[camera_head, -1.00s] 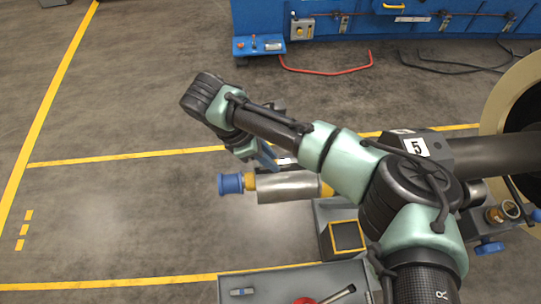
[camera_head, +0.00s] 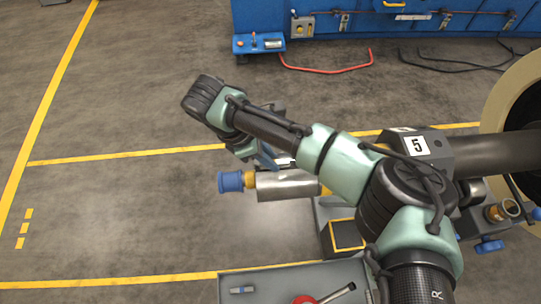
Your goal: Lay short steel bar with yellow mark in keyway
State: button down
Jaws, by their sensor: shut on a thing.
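My gripper (camera_head: 267,160) is small in view, with blue fingers pointing down just above the steel shaft (camera_head: 288,186). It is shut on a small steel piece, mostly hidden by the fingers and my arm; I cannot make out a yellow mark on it. The shaft lies level, with a yellow ring (camera_head: 250,180) and a blue end cap (camera_head: 230,182) at its left. Its right part is behind my arm. The keyway is not visible, and I cannot tell whether the piece touches the shaft.
A grey tray (camera_head: 270,277) at the bottom holds a small bar with a blue mark (camera_head: 242,290) and a red-ended tool (camera_head: 305,300). A dark block marked 5 (camera_head: 415,146) is at the right. A blue bench (camera_head: 350,20) is at the back. The left floor is clear.

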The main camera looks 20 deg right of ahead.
jog(key=shift+f, duration=0.35)
dwell(0.6)
jog(key=shift+r+p, duration=0.15)
jog(key=shift+p, duration=0.15)
dwell(0.5)
dwell(0.4)
jog(key=c, duration=0.7)
grip_release()
jog(key=o, duration=0.5)
jog(key=shift+o, duration=0.2)
